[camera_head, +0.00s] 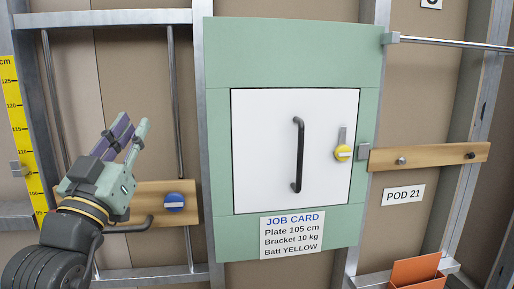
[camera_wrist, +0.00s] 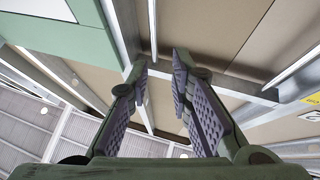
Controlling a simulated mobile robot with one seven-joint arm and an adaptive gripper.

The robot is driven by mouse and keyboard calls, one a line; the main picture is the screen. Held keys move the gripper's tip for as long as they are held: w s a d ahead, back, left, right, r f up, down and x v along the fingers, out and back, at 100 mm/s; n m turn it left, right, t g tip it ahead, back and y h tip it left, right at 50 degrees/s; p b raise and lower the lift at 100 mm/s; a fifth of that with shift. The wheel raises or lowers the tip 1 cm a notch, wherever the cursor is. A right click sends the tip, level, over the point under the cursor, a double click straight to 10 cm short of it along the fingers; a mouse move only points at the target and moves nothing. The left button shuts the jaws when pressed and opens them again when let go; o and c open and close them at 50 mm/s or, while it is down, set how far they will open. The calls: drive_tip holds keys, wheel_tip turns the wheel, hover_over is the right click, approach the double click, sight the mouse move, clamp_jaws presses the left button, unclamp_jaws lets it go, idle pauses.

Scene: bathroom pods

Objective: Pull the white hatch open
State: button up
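The white hatch (camera_head: 265,150) is a square door set in a pale green panel (camera_head: 290,50). It looks closed, lying flush in its opening. A black vertical bar handle (camera_head: 298,155) is on its front, right of the middle.
A job card (camera_head: 292,234) is below the hatch. A wooden strip with a blue knob (camera_head: 174,202) is behind my arm. A wooden peg strip (camera_head: 430,155), metal rail (camera_head: 450,43) and orange bin (camera_head: 416,270) are at right. A yellow ruler (camera_head: 20,130) stands at left.

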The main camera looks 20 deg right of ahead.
drive_tip(key=s+d+f+m+g+h, duration=0.1)
drive_tip(key=d+f+m+g+h, duration=0.15)
drive_tip(key=d+g, duration=0.4)
drive_tip(key=s+d+f+m+g+h, duration=0.1)
drive_tip(key=d+f+m+g+h, duration=0.15)
drive_tip(key=d, duration=0.65)
drive_tip(key=m+g+p, duration=0.1)
drive_tip(key=m+g, duration=0.2)
drive_tip(key=g, duration=0.3)
approach(298, 159)
drive_tip(key=p+x, duration=0.2)
drive_tip(key=x, duration=0.8)
drive_tip(key=shift+w+d+p, duration=0.1)
drive_tip(key=shift+d+p, duration=0.25)
drive_tip(key=shift+p, duration=0.05)
drive_tip(key=shift+c, duration=0.2)
clamp_jaws()
